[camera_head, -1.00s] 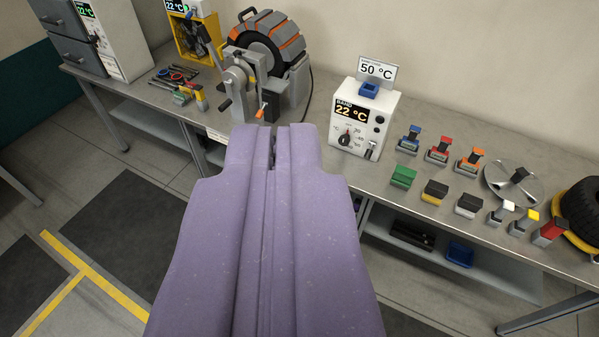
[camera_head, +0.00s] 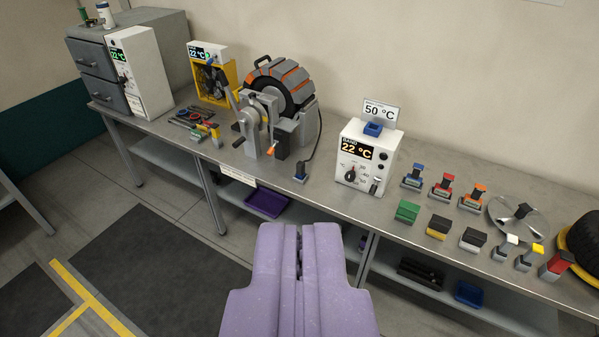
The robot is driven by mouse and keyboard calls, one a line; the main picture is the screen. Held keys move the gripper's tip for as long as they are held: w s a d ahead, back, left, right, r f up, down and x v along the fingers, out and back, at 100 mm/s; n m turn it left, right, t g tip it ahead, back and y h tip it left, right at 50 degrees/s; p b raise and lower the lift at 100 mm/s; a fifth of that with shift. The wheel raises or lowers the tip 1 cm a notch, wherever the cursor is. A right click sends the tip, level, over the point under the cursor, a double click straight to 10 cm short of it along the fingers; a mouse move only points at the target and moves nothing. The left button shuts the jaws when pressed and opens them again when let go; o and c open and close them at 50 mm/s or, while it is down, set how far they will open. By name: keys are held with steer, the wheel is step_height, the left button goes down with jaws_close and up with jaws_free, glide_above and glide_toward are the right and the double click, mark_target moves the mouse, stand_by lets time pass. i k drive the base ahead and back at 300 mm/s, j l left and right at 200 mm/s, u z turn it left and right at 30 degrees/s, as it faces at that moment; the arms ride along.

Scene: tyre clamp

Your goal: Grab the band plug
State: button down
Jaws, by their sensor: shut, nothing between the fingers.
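The band plug, a small blue-and-grey block (camera_head: 300,173), stands on the bench in front of the clamp. A dark cord runs near it from the clamp. The tyre clamp (camera_head: 259,120) holds a dark tyre with orange and grey band segments (camera_head: 283,84). To the right is the white band controller (camera_head: 350,150), reading 22 °C, with a blue piece (camera_head: 373,129) on top and a 50 °C sign behind it. My purple gripper (camera_head: 299,228) is shut and empty, below the plug in the picture and apart from it.
Several small coloured blocks (camera_head: 440,225) stand on the right of the bench (camera_head: 330,200), beside a metal disc (camera_head: 518,217). Hand tools (camera_head: 190,118) and a yellow-framed fan unit (camera_head: 212,80) are at left. Bench around the plug is mostly clear.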

mark_target(301, 166)
steer(key=i, duration=0.6)
steer(key=i+l+u, duration=0.1)
steer(key=i, duration=0.5)
steer(key=i+l, duration=0.15)
steer(key=i, duration=0.45)
steer(key=i+l, duration=0.1)
steer(key=i, duration=0.5)
steer(key=i+l+u, duration=0.1)
steer(key=i, duration=0.5)
